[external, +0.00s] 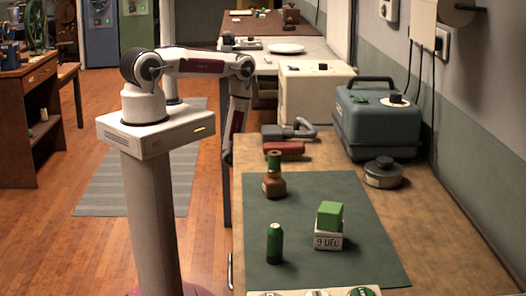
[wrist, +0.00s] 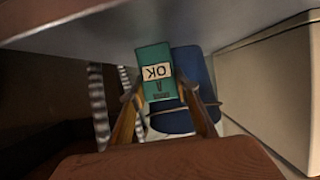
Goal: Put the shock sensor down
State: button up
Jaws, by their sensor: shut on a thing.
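In the wrist view, my gripper (wrist: 158,102) is shut on a teal block, which I take for the shock sensor (wrist: 155,56). The block has a pale label reading "OK", upside down in this view, and sits between the two fingertips. In the external view, my arm reaches right from its pedestal and bends down beside the table's left edge. The gripper end there is dark and small, and I cannot make out the held block in that view.
A green mat (external: 352,194) on the table (external: 450,235) holds a brown bottle (external: 274,185), a green bottle (external: 274,245) and a green cube (external: 329,215) on a white date block (external: 328,241). Behind are a red device (external: 284,148), a blue-grey case (external: 375,128) and a round tin (external: 384,174).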

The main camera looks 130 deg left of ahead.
jog(key=shift+r, duration=0.1)
jog(key=shift+r, duration=0.15)
jog(key=shift+s+d, duration=0.15)
jog(key=shift+s, duration=0.05)
jog(key=s+d, duration=1.2)
jog(key=shift+s+d, duration=0.15)
jog(key=shift+d, duration=0.05)
jog(key=shift+r, duration=0.1)
dwell(0.9)
